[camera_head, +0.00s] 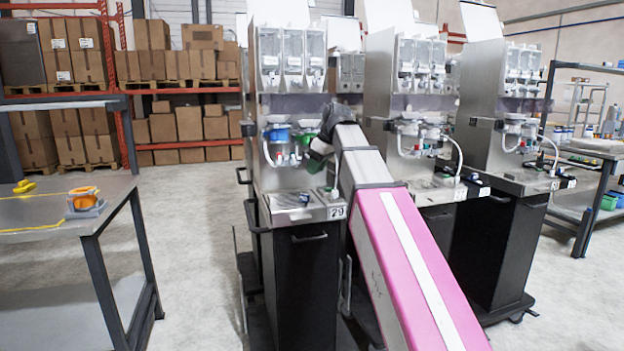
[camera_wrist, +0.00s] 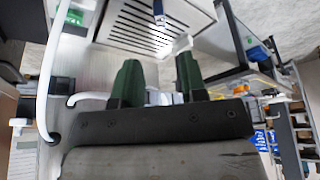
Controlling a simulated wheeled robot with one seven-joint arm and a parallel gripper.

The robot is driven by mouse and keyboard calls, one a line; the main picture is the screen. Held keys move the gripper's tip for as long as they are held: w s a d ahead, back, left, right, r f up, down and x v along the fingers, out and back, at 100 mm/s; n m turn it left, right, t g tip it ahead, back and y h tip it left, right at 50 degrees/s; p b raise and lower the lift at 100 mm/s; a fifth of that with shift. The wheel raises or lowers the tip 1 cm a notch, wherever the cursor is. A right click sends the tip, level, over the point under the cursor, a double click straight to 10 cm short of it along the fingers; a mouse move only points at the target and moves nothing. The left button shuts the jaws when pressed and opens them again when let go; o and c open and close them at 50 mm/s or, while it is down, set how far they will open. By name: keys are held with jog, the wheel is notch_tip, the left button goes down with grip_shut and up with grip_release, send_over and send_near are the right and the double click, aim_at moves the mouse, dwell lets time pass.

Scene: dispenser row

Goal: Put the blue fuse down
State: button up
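Two more dispensers (camera_head: 424,140) (camera_head: 510,140) stand to the right. A blue container (camera_head: 279,134) and white hoses sit close to my gripper. A metal table (camera_head: 50,213) with an orange item (camera_head: 84,198) stands at left. The floor between is clear.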

jog(key=shift+v, duration=0.9)
